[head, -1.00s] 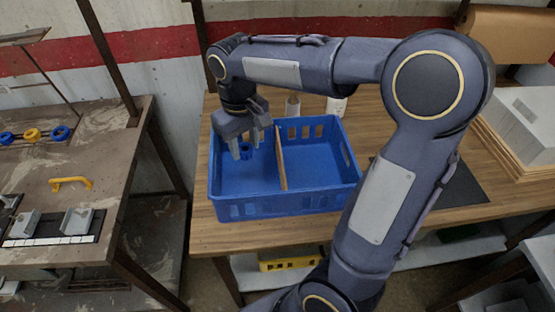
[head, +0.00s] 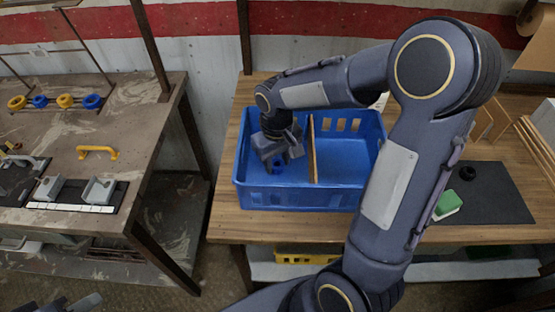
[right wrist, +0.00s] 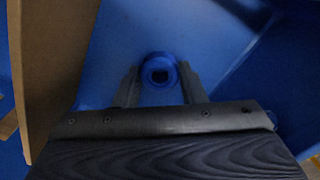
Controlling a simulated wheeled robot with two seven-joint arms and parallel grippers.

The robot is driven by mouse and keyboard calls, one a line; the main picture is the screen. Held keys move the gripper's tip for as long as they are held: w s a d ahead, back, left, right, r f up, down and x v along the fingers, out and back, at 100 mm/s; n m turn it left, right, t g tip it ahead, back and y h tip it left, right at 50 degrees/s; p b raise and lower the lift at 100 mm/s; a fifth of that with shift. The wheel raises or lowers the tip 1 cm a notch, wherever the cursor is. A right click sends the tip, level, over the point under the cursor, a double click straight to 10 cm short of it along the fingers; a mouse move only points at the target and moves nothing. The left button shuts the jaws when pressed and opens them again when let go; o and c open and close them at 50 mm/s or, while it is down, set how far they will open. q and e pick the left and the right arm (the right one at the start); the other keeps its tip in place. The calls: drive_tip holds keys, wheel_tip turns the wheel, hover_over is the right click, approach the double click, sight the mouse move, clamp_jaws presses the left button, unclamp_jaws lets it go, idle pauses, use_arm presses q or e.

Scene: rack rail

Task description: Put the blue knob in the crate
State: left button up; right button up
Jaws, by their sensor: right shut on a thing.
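The blue crate (head: 335,196) stands on the wooden table, split by a brown divider (head: 313,150). My right gripper (head: 279,162) is inside the left compartment, pointing down, shut on a blue knob (head: 277,167). In the right wrist view the ring-shaped knob (right wrist: 160,70) sits between the fingertips, with blue crate wall and floor around it. I cannot tell whether the knob touches the floor. Part of my left gripper (head: 75,304) seems to show at the bottom left edge; its jaws are unclear.
On the left bench, blue and yellow knobs (head: 65,101) sit along a rail, with a yellow handle (head: 97,151) nearer. Right of the crate lie a dark mat (head: 490,195) and a green-and-white block (head: 447,205). The crate's right compartment looks empty.

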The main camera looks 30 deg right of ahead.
sight(278, 164)
drive_tip(key=shift+f, duration=0.1)
drive_tip(key=shift+f, duration=0.15)
drive_tip(key=o, duration=1)
wheel_tip(278, 164, up, 12)
drive_tip(key=shift+r+p, duration=0.2)
drive_tip(key=shift+p, duration=0.25)
drive_tip(key=shift+s, duration=0.1)
